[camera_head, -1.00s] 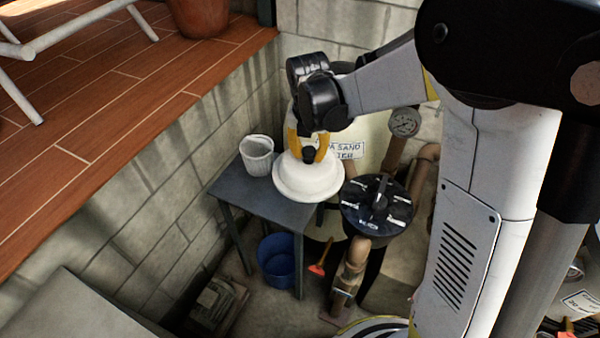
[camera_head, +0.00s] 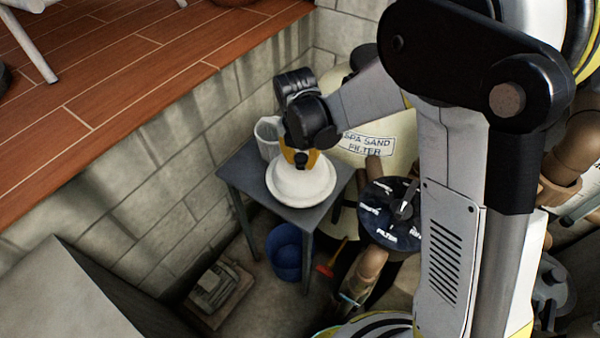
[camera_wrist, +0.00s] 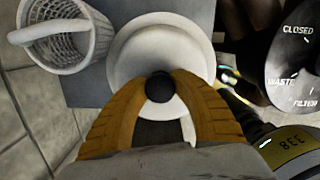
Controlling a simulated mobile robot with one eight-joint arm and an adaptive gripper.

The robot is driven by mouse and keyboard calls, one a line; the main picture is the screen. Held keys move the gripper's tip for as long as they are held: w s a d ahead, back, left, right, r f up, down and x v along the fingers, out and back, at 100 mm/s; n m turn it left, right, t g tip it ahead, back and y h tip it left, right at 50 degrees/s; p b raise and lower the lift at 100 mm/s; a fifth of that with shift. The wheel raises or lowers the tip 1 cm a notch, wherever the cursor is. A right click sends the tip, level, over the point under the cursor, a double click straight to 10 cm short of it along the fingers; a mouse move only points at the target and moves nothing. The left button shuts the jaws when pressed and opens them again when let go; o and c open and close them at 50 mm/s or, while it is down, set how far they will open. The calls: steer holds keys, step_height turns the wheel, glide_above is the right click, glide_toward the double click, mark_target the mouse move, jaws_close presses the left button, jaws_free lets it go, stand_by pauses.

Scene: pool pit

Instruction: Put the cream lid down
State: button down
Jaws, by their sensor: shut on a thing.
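The cream lid (camera_head: 300,183) is a round, stepped disc with a black knob (camera_wrist: 160,87) on top. My gripper (camera_head: 300,160) is above it with its yellow fingers shut on the knob, one on each side in the wrist view (camera_wrist: 160,90). The lid is level, over the grey table (camera_head: 240,180). I cannot tell whether its underside touches the tabletop or hangs slightly above it. My fingers hide part of the lid's near side in the wrist view.
A white basket (camera_head: 267,138) stands on the table behind the lid, close to its left in the wrist view (camera_wrist: 65,35). The filter valve (camera_head: 392,215) with its black handle is right of the table. A blue bucket (camera_head: 288,252) is on the floor below.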

mark_target(300, 170)
steer(key=shift+a+f, duration=0.2)
steer(key=shift+f+b, duration=0.85)
steer(key=shift+f, duration=1.05)
steer(key=shift+f+b, duration=0.3)
steer(key=shift+f, duration=0.05)
steer(key=c, duration=1.1)
jaws_free()
steer(key=shift+r, duration=0.1)
steer(key=shift+r, duration=0.1)
steer(key=r+p, duration=0.1)
steer(key=r, duration=0.3)
steer(key=s+r+p, duration=0.1)
steer(key=r+p, duration=0.1)
steer(key=r, duration=0.2)
steer(key=r+p, duration=0.1)
steer(key=r, duration=0.3)
steer(key=shift+s+a+r+p, duration=0.15)
steer(key=shift+a+r+p, duration=0.05)
steer(key=shift+a+p, duration=0.1)
